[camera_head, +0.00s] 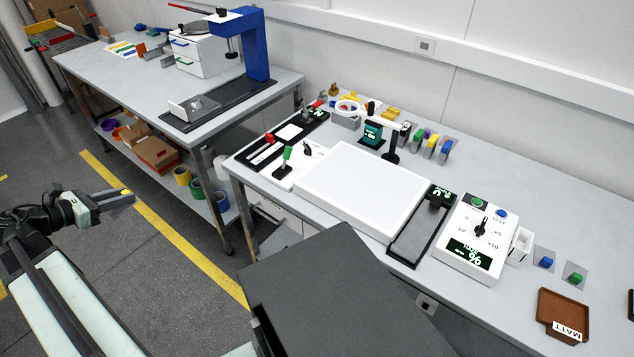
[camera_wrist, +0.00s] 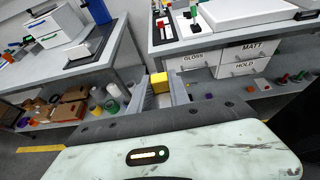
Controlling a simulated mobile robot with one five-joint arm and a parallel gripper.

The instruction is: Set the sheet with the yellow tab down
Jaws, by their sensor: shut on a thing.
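My gripper (camera_head: 122,196) is at the left of the head view, over the floor and apart from both benches. In the wrist view my gripper (camera_wrist: 161,92) is shut on the yellow tab (camera_wrist: 159,79), which shows as a small block between the fingers. A bit of the yellow tab (camera_head: 128,191) also shows at the fingertips in the head view. I cannot make out the sheet itself. A white light panel (camera_head: 362,185) lies on the near bench, with nothing on it.
The near bench (camera_head: 480,320) holds a control box (camera_head: 474,237), a brown tray marked MATT (camera_head: 562,312) and several coloured-tab pieces at the back. A blue stand (camera_head: 254,45) is on the far bench. Drawers marked GLOSS, MATT and HOLD (camera_wrist: 237,68) are under the near bench.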

